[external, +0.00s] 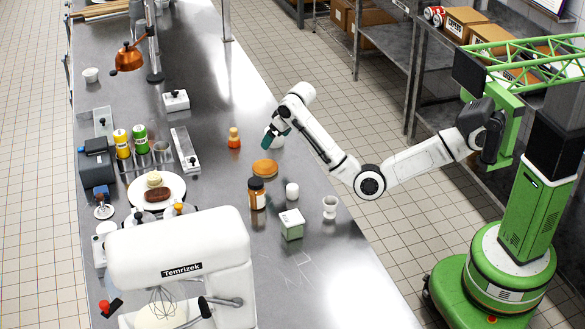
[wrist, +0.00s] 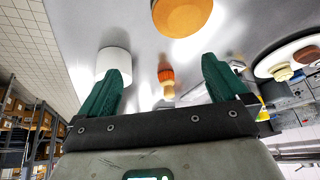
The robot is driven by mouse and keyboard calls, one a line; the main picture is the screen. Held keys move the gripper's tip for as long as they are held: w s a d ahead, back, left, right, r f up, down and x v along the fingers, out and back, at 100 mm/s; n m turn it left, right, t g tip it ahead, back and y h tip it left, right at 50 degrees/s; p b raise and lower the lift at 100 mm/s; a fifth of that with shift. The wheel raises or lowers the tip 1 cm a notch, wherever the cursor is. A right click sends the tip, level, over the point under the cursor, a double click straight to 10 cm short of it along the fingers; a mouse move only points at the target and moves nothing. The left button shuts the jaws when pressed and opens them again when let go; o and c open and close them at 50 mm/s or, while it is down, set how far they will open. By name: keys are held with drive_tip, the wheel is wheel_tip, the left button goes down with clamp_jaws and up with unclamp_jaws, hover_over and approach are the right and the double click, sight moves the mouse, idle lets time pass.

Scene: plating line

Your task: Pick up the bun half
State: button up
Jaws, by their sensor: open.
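The bun half (external: 265,168) is a round, orange-brown disc lying on the steel counter (external: 225,85), near the middle of the external view. It also shows at the top of the wrist view (wrist: 182,14), beyond my fingertips. My gripper (external: 277,138) has dark green fingers and hangs over the counter, a little behind the bun half in the external view. In the wrist view the two fingers (wrist: 165,75) stand wide apart with nothing held between them. My gripper is apart from the bun half.
A small bottle with an orange body (external: 234,138) and a white cylinder (wrist: 114,63) stand close to my gripper. A plate (external: 138,198) with food lies left.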

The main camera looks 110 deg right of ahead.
approach(267, 165)
drive_tip(key=f, duration=0.1)
drive_tip(key=w+d+f, duration=0.1)
drive_tip(key=shift+w+d+f+g+y, duration=0.1)
drive_tip(key=shift+d+f+g+y, duration=0.2)
drive_tip(key=shift+f+g+y, duration=0.1)
drive_tip(key=shift+x, duration=3)
drive_tip(key=shift+w+d, duration=0.1)
drive_tip(key=shift+r, duration=0.1)
drive_tip(key=c, duration=0.7)
